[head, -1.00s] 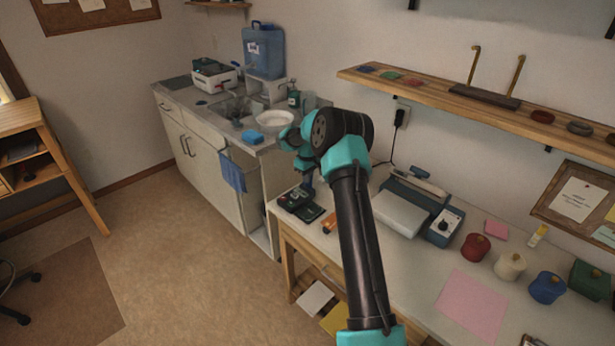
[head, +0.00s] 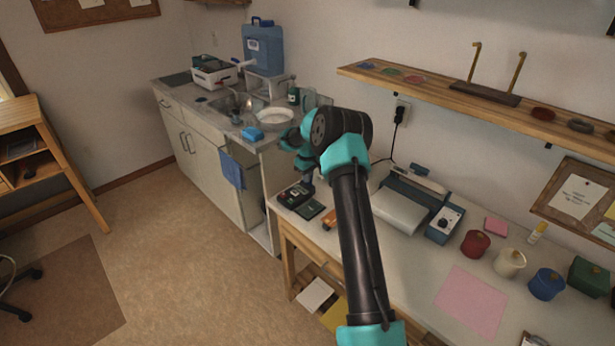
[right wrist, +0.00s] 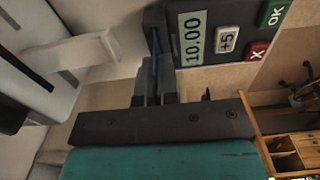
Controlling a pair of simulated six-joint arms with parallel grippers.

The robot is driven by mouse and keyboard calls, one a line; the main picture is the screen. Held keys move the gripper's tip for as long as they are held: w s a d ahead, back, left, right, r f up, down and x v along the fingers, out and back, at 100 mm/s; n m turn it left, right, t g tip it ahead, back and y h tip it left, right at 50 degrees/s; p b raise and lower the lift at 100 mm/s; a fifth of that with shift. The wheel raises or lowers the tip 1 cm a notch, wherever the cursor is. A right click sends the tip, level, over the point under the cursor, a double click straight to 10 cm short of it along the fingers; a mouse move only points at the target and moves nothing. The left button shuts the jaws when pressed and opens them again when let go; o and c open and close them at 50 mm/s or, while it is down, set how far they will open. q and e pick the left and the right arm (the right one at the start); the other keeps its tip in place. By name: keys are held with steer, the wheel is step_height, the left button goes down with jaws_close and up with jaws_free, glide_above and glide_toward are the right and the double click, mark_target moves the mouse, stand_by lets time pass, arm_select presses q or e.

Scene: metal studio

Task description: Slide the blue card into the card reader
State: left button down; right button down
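The card reader (head: 294,195) is a dark box on the near left corner of the worktable. In the right wrist view the card reader (right wrist: 228,32) shows a 10.00 display and OK, X and +5 keys. My right gripper (head: 306,178) is just above and behind it, partly hidden by its own wrist. In the right wrist view my right gripper (right wrist: 154,92) is shut on the blue card (right wrist: 154,62), seen edge-on as a thin blue strip. The card is at the reader's side edge; how deep it sits in the slot, I cannot tell. My left gripper is not in view.
A grey laminator-like machine (head: 401,209) and a blue box with a dial (head: 443,224) stand to the right. A wooden shelf (head: 450,98) hangs above the table.

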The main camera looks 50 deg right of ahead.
steer(key=c, duration=1.8)
jaws_free()
steer(key=o, duration=0.5)
step_height(320, 180, up, 17)
steer(key=shift+r, duration=0.2)
